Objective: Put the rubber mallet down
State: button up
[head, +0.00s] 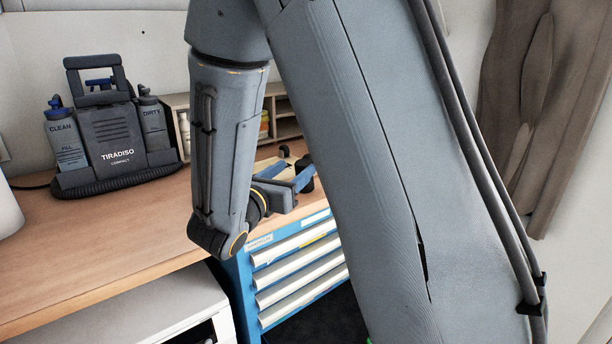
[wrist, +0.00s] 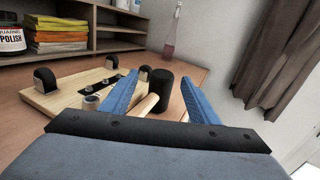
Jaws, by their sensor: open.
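The rubber mallet (wrist: 163,92) has a black cylindrical head and a pale wooden handle. My gripper (wrist: 158,77) is open, with one blue finger on each side of the mallet. Gaps show between the fingers and the mallet head. The near end of the handle is hidden behind my gripper body. In the head view my gripper (head: 299,178) is low over the wooden top above the blue drawers, and my arm hides much of that area.
Shelves (wrist: 105,41) with yellow and orange cloths stand behind. The blue toolchest (head: 296,262) has several pale drawers. A black TIRADISO machine (head: 117,135) stands on the bench at left.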

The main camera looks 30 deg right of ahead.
aim_at(298, 167)
jog(key=x, duration=0.3)
jog(key=shift+d+p, duration=0.2)
jog(key=shift+p, duration=0.2)
jog(key=p+x, duration=0.2)
jog(key=x, duration=0.3)
jog(key=shift+s+d+f, duration=0.1)
jog(key=shift+f, duration=0.05)
jog(key=c, duration=1.3)
grip_shut()
notch_tip(298, 167, up, 10)
jog(key=b, duration=0.1)
jog(key=shift+b, duration=0.3)
